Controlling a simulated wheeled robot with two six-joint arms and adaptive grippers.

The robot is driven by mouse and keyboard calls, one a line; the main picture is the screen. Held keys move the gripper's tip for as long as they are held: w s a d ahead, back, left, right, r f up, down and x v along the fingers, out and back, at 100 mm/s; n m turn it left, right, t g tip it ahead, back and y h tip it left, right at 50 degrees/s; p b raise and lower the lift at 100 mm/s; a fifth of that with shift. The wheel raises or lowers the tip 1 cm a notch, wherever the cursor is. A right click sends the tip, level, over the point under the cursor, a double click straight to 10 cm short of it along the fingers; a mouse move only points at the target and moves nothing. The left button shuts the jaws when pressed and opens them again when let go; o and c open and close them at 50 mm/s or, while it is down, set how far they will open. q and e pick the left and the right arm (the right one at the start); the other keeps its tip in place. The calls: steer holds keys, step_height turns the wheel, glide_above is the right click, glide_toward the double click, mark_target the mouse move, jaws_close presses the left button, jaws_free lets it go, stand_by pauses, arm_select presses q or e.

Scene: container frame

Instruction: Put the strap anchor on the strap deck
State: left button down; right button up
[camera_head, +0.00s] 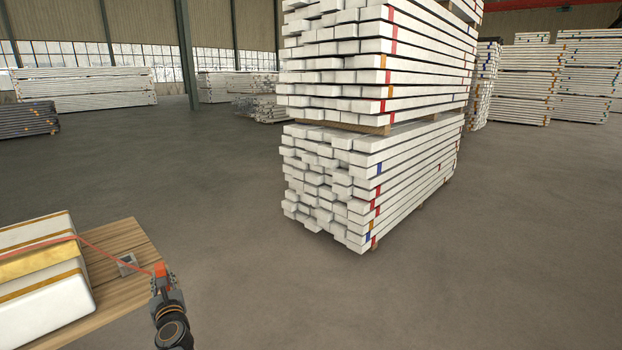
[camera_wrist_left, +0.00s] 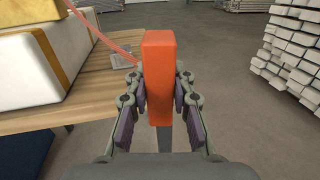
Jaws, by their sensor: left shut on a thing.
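The strap anchor (camera_head: 160,268) is an orange-red block at the end of a thin red strap (camera_head: 112,255). My left gripper (camera_head: 161,280) is shut on it, just off the right edge of a wooden top (camera_head: 130,238). In the left wrist view the anchor (camera_wrist_left: 159,75) stands upright between the two fingers (camera_wrist_left: 160,105). A small grey metal plate (camera_head: 127,264), perhaps the strap deck, lies on the wood left of the anchor. It also shows in the wrist view (camera_wrist_left: 122,57), partly behind the strap and anchor. My right gripper is not in view.
A white and tan padded load (camera_head: 45,300) sits on the wooden top, with the strap across it. A tall stack of white beams (camera_head: 330,185) stands ahead. More stacks (camera_head: 525,80) stand at the back. The grey floor (camera_head: 480,270) to the right is clear.

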arm_select(q)
steer(key=s+d+f+m+t+h, duration=0.1)
steer(key=s+d+f+m+h, duration=0.1)
steer(key=s+d+h, duration=0.45)
steer(key=s+d+f+m+t+h, duration=0.1)
steer(key=s+d+m, duration=0.25)
steer(key=d, duration=0.65)
steer(key=s+d+f+m+t+h, duration=0.1)
steer(key=s+d+f+m+h, duration=0.15)
steer(key=s+d, duration=0.45)
step_height(320, 180, up, 21)
steer(key=w+d+n+p, duration=0.1)
steer(key=p, duration=1.9)
steer(key=shift+w+d+r+h, duration=0.2)
steer(key=shift+w+d+h, duration=0.1)
steer(key=shift+w+d, duration=0.1)
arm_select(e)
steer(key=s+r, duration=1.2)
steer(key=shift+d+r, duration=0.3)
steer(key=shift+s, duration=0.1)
arm_select(q)
steer(key=shift+a, duration=0.1)
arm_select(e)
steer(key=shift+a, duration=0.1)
